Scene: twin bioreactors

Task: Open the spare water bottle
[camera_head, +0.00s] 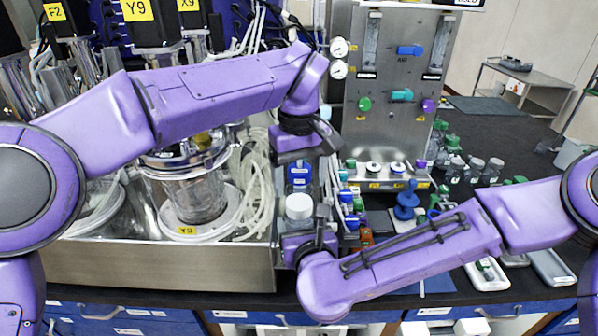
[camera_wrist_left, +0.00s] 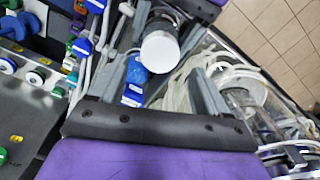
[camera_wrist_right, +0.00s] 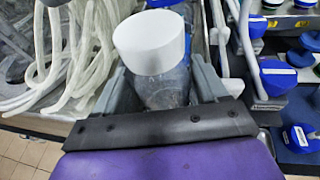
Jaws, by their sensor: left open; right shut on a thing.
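The water bottle has a white cap (camera_head: 299,207) and a clear body (camera_wrist_right: 165,90). It is upright at the front of the bench, just right of the steel tray. My right gripper (camera_wrist_right: 165,96) is shut on the clear body below the cap, which also shows in the left wrist view (camera_wrist_left: 160,51). My left gripper (camera_wrist_left: 165,85) is open above and behind the bottle, fingers pointing down. The white cap shows beyond its fingers, apart from them as far as I can tell. A blue-capped item (camera_head: 298,173) stands just behind the bottle, under the left gripper.
A glass bioreactor vessel (camera_head: 195,190) and coiled clear tubing (camera_head: 258,185) are close on the left. The steel control panel (camera_head: 390,100) rises behind. Several blue-clamped tubes (camera_wrist_right: 277,78) and a blue stand (camera_head: 406,206) are close on the right.

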